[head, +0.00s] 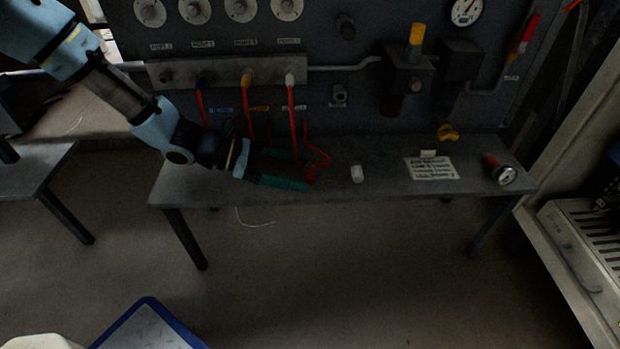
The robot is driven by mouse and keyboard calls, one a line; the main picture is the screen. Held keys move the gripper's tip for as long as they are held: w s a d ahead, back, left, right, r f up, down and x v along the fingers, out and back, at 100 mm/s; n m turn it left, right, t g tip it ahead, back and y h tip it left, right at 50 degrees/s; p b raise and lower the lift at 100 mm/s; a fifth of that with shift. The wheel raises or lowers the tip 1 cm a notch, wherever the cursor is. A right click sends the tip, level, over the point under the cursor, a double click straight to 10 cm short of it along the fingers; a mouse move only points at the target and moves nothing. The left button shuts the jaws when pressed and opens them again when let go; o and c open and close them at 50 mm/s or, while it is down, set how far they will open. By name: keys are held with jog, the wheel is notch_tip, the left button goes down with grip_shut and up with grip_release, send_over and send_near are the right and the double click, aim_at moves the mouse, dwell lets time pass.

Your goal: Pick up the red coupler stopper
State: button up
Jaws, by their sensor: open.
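A small red stopper (310,174) sits on the grey bench (390,184), with a thin red cord looping up from it. My gripper (301,171) reaches in from the left, low over the bench, with its two green fingers spread apart. The red stopper is at the fingertips, roughly level with the gap between them. I cannot tell whether either finger touches it. Nothing is seen held. A white stopper (357,173) stands on the bench to the right, clear of the fingers.
Behind the bench, a dark panel carries a manifold with blue, yellow (246,80) and white (290,79) couplers on red hoses (292,118). A paper note (432,168) and a flashlight (500,170) lie at the right. A blue-edged bin (150,325) is on the floor in front.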

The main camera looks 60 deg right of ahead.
jog(key=shift+c, duration=0.3)
jog(key=c, duration=1.4)
jog(key=shift+r, duration=0.15)
